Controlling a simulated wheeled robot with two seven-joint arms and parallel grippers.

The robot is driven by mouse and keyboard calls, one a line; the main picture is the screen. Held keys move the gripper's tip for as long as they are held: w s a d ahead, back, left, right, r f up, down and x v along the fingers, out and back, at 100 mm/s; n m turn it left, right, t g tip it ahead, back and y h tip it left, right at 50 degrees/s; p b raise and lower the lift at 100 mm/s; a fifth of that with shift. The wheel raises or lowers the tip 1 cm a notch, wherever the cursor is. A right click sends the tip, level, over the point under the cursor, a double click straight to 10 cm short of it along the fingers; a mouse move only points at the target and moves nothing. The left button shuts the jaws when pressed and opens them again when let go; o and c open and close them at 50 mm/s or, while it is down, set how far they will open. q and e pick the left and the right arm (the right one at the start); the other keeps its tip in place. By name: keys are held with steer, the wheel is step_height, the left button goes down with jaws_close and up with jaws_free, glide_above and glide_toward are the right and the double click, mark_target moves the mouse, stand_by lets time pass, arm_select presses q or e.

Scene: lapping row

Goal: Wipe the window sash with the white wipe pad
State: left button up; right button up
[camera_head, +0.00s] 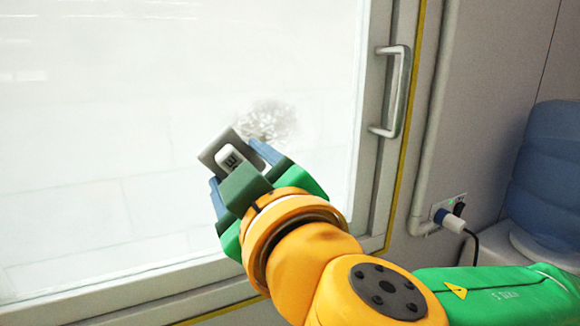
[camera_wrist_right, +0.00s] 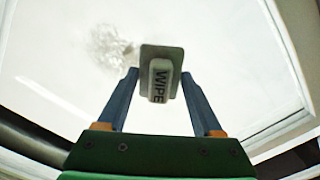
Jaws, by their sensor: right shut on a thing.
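The window sash (camera_head: 110,140) is a large pale glass pane in a grey frame, filling the left of the head view; its glass also fills the right wrist view (camera_wrist_right: 230,60). A greyish smudge (camera_head: 268,121) marks the glass, and it shows in the right wrist view (camera_wrist_right: 110,45). My right gripper (camera_head: 238,163) is shut on the wipe pad (camera_wrist_right: 160,75), a grey plate with a white grip lettered "WIPE". The pad is in front of the glass, just left of and below the smudge in the head view. I cannot tell whether it touches the glass. My left gripper is not in view.
A metal handle (camera_head: 395,90) stands out from the frame right of the glass. A pipe (camera_head: 432,130), a wall socket with a plug (camera_head: 450,217) and a blue water bottle (camera_head: 548,180) are farther right. The glass at left is clear.

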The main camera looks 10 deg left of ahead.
steer(key=shift+x, duration=1.05)
steer(key=shift+d, duration=0.1)
